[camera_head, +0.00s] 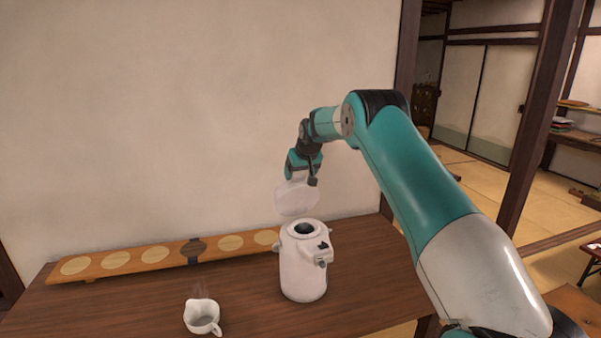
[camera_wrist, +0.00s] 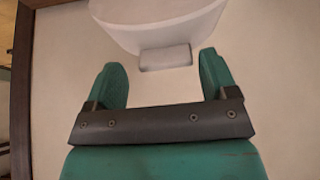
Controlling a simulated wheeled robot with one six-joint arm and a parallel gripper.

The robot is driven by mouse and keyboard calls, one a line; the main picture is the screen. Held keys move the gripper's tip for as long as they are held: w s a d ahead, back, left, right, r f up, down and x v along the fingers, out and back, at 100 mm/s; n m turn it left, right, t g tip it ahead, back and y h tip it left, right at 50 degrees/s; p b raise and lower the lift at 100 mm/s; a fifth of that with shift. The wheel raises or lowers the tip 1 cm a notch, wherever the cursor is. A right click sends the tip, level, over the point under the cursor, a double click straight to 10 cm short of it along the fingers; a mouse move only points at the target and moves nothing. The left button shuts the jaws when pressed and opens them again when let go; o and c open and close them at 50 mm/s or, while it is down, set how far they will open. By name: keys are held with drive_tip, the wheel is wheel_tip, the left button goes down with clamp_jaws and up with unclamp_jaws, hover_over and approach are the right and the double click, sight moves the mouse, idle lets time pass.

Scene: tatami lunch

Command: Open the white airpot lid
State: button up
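The white airpot (camera_head: 303,275) stands upright on the wooden table, its round dark mouth uncovered. Its white lid (camera_head: 296,198) is raised, standing nearly upright at the back of the mouth. My gripper (camera_head: 302,180) is at the lid's upper edge, partly hidden by my wrist. In the wrist view the lid (camera_wrist: 160,22) fills the top, and its small front tab (camera_wrist: 165,57) lies between the tips of my gripper (camera_wrist: 161,68). The teal fingers are spread wide, with gaps on both sides of the tab.
A white jug (camera_head: 202,318) stands on the table (camera_head: 120,305) left of the airpot. A long wooden board with pale discs (camera_head: 150,256) lies along the back near the wall (camera_head: 190,110). The table between jug and airpot is clear. A dark post (camera_head: 535,120) stands at the right.

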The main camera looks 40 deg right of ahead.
drive_tip(key=shift+r, duration=0.15)
drive_tip(key=b+v, duration=0.5)
drive_tip(key=v, duration=1.2)
drive_tip(key=shift+s+b, duration=0.25)
drive_tip(key=shift+b, duration=0.1)
